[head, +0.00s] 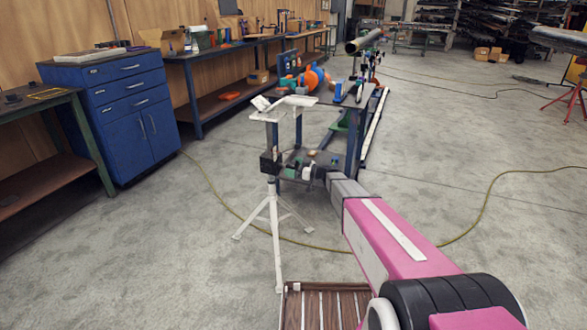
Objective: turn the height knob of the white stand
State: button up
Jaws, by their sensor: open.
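The white stand (274,222) stands upright on spread tripod legs on the concrete floor, left of centre. Its forked white top (290,101) is above. A dark block (270,162) sits at the post about halfway up; I cannot tell whether it is part of the stand or of my gripper. The height knob cannot be made out at this size. My pink arm reaches in from the lower right, and my gripper (298,168) is at its far end, close to the right side of the post. It is open; contact with the stand cannot be told.
A dark work table (349,101) with tools stands just behind the stand. A blue cabinet (122,113) and long benches (222,54) line the left wall. A yellow hose (215,190) crosses the floor. Open floor is on both sides.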

jog(key=c, duration=0.9)
jog(key=shift+m, duration=0.4)
jog(key=m, duration=0.4)
jog(key=shift+m, duration=0.3)
jog(key=m, duration=0.5)
jog(key=shift+w+f, duration=0.1)
jog(key=m, duration=0.5)
jog(key=shift+f+m, duration=0.1)
jog(key=shift+m, duration=0.3)
jog(key=m, duration=0.5)
jog(key=shift+f, duration=0.1)
jog(key=shift+m, duration=0.4)
